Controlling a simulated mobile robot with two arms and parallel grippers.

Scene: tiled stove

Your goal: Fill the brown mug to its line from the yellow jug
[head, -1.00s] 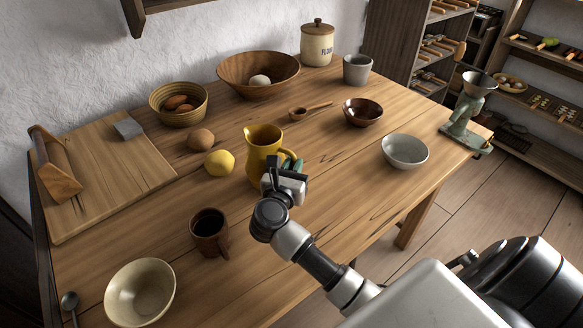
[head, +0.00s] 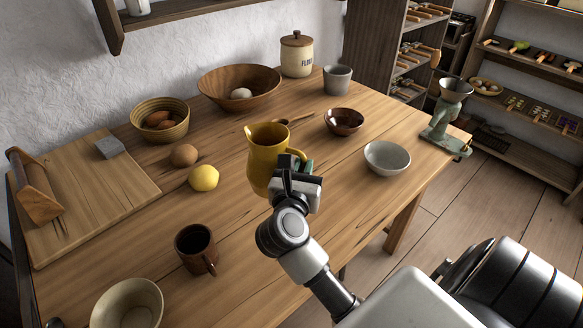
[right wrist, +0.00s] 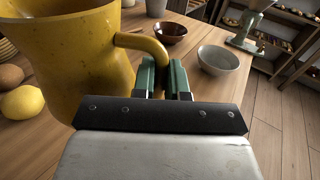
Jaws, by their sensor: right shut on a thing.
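The yellow jug (head: 262,172) is upright over the middle of the table. It fills the upper left of the right wrist view (right wrist: 78,60). My right gripper (head: 303,168) is shut on the jug's handle, its green fingers (right wrist: 164,78) on either side of it. The jug appears to be a little above the table, but its base is partly hidden by my gripper. The brown mug (head: 190,256) stands upright on the table, left of and nearer than the jug. Its inside looks dark; I cannot make out a line or its level. My left gripper is not in view.
A lemon (head: 204,178) and a brown round item (head: 184,155) lie left of the jug. A cream bowl (head: 128,305) stands at the near left. A pale bowl (head: 387,158) and a dark bowl (head: 343,122) stand to the right. The table around the mug is mostly clear.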

